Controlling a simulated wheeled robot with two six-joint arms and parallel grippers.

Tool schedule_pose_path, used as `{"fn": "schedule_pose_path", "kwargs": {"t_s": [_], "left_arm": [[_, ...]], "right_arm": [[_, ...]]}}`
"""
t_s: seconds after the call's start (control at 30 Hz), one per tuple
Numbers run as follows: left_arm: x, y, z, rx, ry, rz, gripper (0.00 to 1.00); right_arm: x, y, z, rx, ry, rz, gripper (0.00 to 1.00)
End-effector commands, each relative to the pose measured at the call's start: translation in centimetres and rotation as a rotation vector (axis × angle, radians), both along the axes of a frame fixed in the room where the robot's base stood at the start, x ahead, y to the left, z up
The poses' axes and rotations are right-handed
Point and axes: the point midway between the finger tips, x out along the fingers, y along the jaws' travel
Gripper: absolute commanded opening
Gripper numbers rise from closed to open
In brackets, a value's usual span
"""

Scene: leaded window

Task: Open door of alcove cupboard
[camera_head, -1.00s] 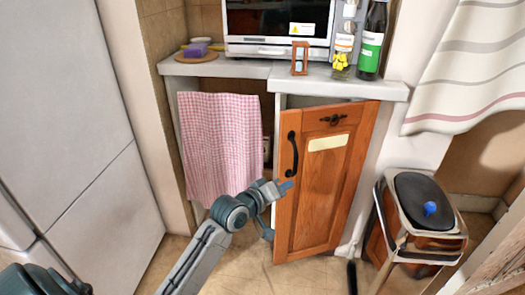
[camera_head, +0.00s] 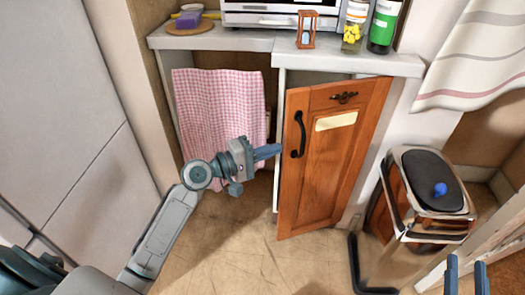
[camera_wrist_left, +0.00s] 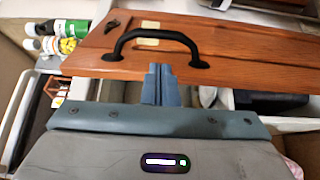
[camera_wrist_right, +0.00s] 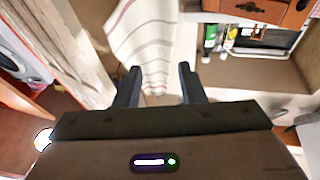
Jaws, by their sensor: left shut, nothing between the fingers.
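The orange wooden cupboard door (camera_head: 326,180) stands ajar, its left edge swung out from the cupboard. Its black bar handle (camera_head: 299,135) is near that left edge and also shows in the left wrist view (camera_wrist_left: 155,38). My left gripper (camera_head: 279,151) is shut and empty at the door's left edge, beside the handle, not around it. In the left wrist view its fingertips (camera_wrist_left: 158,68) overlap the door edge below the handle; I cannot tell whether they touch. My right gripper (camera_head: 467,272) is open and empty at the lower right, away from the door.
A bin with a dark lid (camera_head: 432,180) stands right of the door. A pink checked cloth (camera_head: 215,110) hangs left of it. The worktop (camera_head: 215,40) above holds an hourglass (camera_head: 306,28) and bottles. The floor (camera_head: 240,235) in front is clear.

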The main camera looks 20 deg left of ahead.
Motion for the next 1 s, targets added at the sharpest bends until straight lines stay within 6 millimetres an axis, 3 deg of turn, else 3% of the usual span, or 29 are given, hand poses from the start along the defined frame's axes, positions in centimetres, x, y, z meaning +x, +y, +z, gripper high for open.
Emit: {"fn": "schedule_pose_path", "kwargs": {"t_s": [0.4,1.0], "left_arm": [[4.2,-3.8,0.0,-0.001,-0.001,0.000,0.00],[4.6,-4.2,0.0,0.002,0.001,0.004,0.00]], "right_arm": [[0.0,0.0,0.9,-0.003,-0.054,-0.002,0.36],[0.0,0.0,1.2,-0.003,-0.056,-0.002,0.36]]}}
